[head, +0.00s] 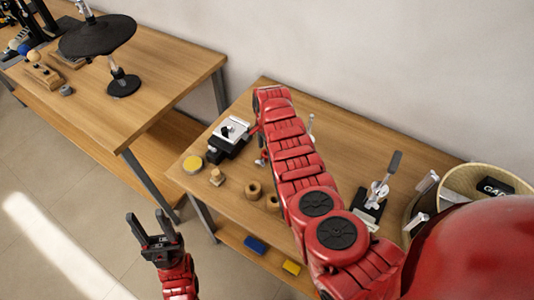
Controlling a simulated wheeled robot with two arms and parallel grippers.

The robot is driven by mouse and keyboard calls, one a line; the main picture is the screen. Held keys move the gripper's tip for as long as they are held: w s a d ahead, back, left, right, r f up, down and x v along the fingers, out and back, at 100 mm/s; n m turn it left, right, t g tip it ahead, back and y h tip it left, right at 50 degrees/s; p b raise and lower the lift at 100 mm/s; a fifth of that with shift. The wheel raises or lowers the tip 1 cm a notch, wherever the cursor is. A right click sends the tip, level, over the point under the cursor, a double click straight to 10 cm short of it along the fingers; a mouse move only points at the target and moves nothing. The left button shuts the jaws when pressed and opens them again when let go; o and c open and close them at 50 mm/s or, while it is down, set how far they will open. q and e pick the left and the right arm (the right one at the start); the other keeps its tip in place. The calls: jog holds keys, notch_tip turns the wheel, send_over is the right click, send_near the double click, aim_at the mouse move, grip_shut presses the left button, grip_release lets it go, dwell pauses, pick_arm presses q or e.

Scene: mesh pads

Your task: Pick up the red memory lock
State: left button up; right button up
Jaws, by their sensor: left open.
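I cannot clearly make out a red memory lock. A small red part (256,130) shows beside my large red arm over the near table, next to the black and silver device; it is too small to identify. My left gripper (148,216) is at the lower left, above the floor, in front of the near table's left end. Its dark fingers point up, open and empty, apart from every object. My other red arm crosses the table top and hides its middle. That arm's gripper does not show.
The near table (225,168) carries a black and silver device (231,136), a yellow-topped disc (192,164), wooden rings (253,190), a lever clamp (376,193) and a woven basket (455,179). Blue (255,246) and yellow (291,267) blocks lie on its lower shelf. A drum pad (97,35) stands on the far table.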

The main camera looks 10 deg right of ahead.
jog(key=shift+f, duration=0.3)
grip_shut()
dwell(0.3)
jog(key=shift+r, duration=0.15)
